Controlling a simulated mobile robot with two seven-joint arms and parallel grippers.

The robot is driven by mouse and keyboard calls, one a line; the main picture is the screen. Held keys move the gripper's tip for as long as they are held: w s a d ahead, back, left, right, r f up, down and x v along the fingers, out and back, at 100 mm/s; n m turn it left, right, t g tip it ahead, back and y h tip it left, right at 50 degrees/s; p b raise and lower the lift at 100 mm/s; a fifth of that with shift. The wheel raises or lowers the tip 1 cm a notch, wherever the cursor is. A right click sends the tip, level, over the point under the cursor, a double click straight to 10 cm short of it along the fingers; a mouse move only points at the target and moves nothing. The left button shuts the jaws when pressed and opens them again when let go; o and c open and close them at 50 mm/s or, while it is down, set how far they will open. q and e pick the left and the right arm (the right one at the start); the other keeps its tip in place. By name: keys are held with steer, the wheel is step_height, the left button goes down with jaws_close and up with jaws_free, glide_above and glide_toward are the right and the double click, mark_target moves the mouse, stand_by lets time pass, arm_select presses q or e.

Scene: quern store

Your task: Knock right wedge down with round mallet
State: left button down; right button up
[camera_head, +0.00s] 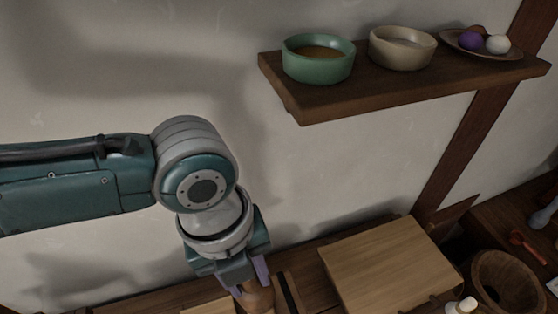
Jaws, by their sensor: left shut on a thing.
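My left gripper (249,278) points down at the bottom of the head view, its purple-grey fingers shut on a brown, rounded wooden thing (259,298). This looks like part of the round mallet, but the bottom edge of the picture cuts it off, so its full shape is hidden. Just right of it lies a wooden piece with a dark strip (287,291), also cut off. I cannot make out the right wedge. My right gripper is not in view.
A wall shelf (400,94) holds a green bowl (318,68), a beige bowl (402,55) and a plate with small round things. Below are a light wooden board (388,262), a wooden bowl (507,281), a white-topped thing (462,305) and a red-handled tool (527,246).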

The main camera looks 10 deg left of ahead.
arm_select(q)
steer(key=shift+r, duration=0.15)
step_height(320, 180, up, 4)
steer(key=p, duration=0.4)
stand_by(0.4)
